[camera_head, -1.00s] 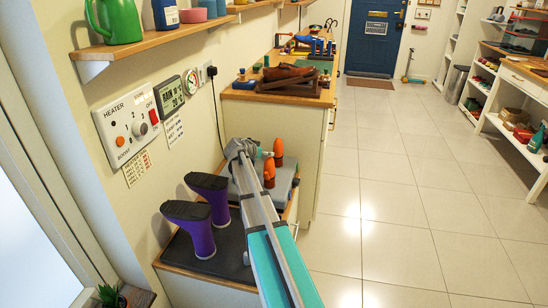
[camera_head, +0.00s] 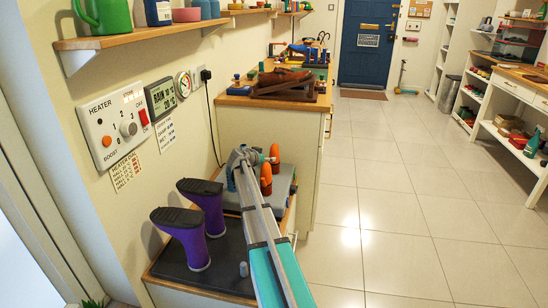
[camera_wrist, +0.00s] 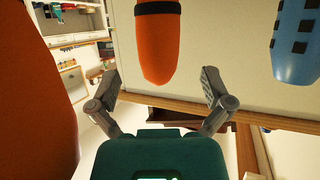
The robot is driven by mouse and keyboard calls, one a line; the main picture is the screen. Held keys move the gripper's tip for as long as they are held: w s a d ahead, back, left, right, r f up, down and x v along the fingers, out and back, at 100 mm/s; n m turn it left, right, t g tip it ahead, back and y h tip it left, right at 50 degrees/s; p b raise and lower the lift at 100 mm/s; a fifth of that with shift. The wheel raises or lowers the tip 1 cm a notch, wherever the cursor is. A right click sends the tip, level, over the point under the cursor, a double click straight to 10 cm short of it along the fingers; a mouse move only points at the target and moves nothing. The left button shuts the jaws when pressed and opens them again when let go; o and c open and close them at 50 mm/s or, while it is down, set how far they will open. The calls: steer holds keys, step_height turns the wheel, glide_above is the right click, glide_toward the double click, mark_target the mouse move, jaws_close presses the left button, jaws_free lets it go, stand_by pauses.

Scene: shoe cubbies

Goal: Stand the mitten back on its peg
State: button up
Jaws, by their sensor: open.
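Two orange mittens stand at the grey drying board (camera_head: 288,182) in the head view, a far one (camera_head: 275,152) and a nearer one (camera_head: 266,180). A blue thing (camera_head: 231,180) shows partly behind my arm. In the wrist view my gripper (camera_wrist: 161,84) is open. A dark-banded orange mitten (camera_wrist: 158,42) hangs into the picture, its rounded tip between and just beyond my fingertips. I cannot tell whether they touch. Another orange shape (camera_wrist: 38,100) fills the left edge, and a blue mitten with dark squares (camera_wrist: 296,40) is at the right. My gripper's fingers are hidden in the head view.
Purple boots (camera_head: 192,250) stand soles up on a dark mat (camera_head: 215,272), left of my arm. A small grey peg (camera_head: 243,269) is beside my arm. The wall holds a heater panel (camera_head: 115,125) and a shelf (camera_head: 150,35). Tiled floor at right is clear.

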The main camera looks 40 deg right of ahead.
mark_target(275, 145)
steer(key=shift+b+x, duration=0.45)
steer(key=shift+x, duration=0.7)
steer(key=shift+d+f, duration=0.1)
steer(key=shift+b+x, duration=1.1)
steer(key=shift+x, duration=1.4)
steer(key=c, duration=1.2)
step_height(275, 145, up, 10)
steer(key=p, duration=1)
